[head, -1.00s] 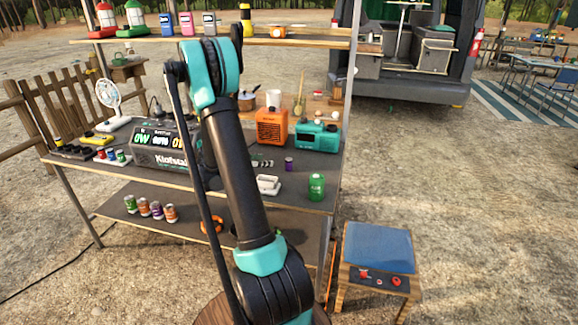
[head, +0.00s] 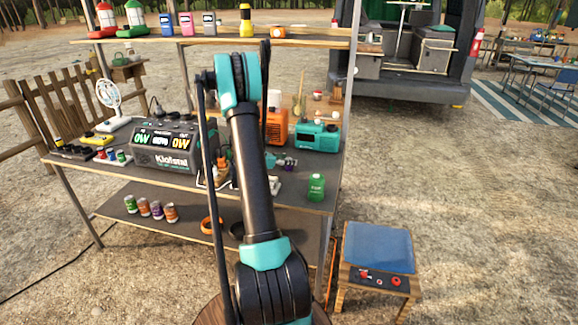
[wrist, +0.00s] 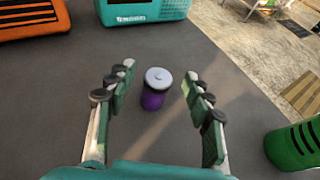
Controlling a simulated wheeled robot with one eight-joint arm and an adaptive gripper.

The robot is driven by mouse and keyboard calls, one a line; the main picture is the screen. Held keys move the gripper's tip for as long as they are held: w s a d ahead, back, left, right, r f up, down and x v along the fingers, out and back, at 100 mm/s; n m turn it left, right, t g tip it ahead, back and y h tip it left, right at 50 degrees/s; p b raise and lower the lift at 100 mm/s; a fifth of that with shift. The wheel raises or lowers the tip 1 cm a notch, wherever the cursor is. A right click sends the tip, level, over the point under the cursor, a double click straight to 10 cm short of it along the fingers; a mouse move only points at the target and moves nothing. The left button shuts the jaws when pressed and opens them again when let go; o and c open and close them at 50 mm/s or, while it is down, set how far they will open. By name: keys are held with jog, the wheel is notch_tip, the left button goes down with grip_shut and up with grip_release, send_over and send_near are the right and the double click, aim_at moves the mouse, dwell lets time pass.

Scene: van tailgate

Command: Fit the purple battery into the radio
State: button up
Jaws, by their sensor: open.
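The purple battery (wrist: 153,98) stands upright on the dark tabletop, its silver end up. In the wrist view it is between the open, empty fingers of my gripper (wrist: 159,80), with a gap on each side. I cannot tell how far the fingertips are above the table. In the head view my gripper (head: 283,160) is low over the table, right of my arm, and largely hides the battery. The teal radio (head: 317,136) stands behind the battery; its lower front shows at the top of the wrist view (wrist: 142,12). No battery slot is visible.
An orange box with a grille (head: 277,126) stands left of the radio. A green canister (head: 316,187) is near the table's right front corner, right of my gripper in the wrist view (wrist: 294,146). A display unit (head: 163,146) stands left. Bare tabletop surrounds the battery.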

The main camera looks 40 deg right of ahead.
jog(key=shift+x, duration=0.85)
jog(key=shift+a, duration=0.1)
grip_shut()
jog(key=shift+r, duration=0.15)
